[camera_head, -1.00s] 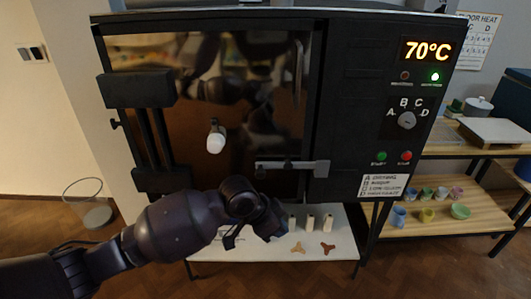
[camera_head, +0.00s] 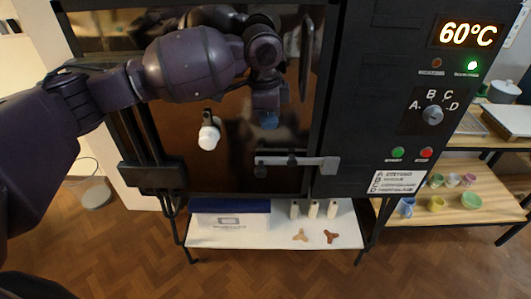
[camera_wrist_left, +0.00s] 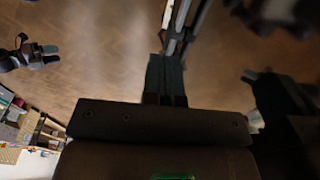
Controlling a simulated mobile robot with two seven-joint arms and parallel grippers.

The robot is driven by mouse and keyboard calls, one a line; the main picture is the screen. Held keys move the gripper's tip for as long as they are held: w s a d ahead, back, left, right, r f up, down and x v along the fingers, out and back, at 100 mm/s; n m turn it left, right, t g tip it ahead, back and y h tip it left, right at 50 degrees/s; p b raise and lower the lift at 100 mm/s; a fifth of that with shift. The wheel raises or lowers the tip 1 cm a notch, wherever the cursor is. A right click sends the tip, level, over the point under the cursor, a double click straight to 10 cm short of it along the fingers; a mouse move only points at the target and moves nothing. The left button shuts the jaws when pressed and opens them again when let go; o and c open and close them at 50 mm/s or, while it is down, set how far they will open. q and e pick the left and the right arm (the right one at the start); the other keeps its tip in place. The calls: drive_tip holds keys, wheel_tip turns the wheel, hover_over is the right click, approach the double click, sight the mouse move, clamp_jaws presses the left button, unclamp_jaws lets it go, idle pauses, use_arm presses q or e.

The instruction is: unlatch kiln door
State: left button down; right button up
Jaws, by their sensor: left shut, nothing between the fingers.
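The kiln door (camera_head: 235,175) is a dark, reflective panel that looks closed. A grey latch bar (camera_head: 318,163) lies level across the gap between the door's lower right and the control panel. A white knob-ended handle (camera_head: 209,136) sticks out left of it. My left gripper (camera_head: 269,119) hangs fingers-down in front of the door, above the latch bar and apart from it in the picture. It is shut and empty; its fingers also show in the left wrist view (camera_wrist_left: 165,78). A dark gripper-like shape at that view's left edge may be my right gripper; its jaws are unclear.
The control panel reads 60°C, with a selector dial (camera_head: 432,115), a green button (camera_head: 397,153) and a red button (camera_head: 427,153). A wooden pottery rack (camera_head: 465,212) stands right.

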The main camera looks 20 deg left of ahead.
use_arm(q)
drive_tip(key=shift+r, duration=0.1)
use_arm(e)
drive_tip(key=shift+s+f, duration=0.1)
drive_tip(key=shift+s, duration=0.15)
use_arm(q)
drive_tip(key=b, duration=0.1)
approach(264, 169)
wheel_tip(264, 169, down, 5)
drive_tip(key=d, duration=0.1)
drive_tip(key=shift+w+a+f, duration=0.1)
drive_tip(key=shift+w+f, duration=0.2)
drive_tip(key=shift+f, duration=0.55)
use_arm(e)
drive_tip(key=shift+f, duration=0.9)
drive_tip(key=shift+s, duration=0.15)
drive_tip(key=shift+s+f, duration=0.1)
drive_tip(key=shift+s, duration=0.05)
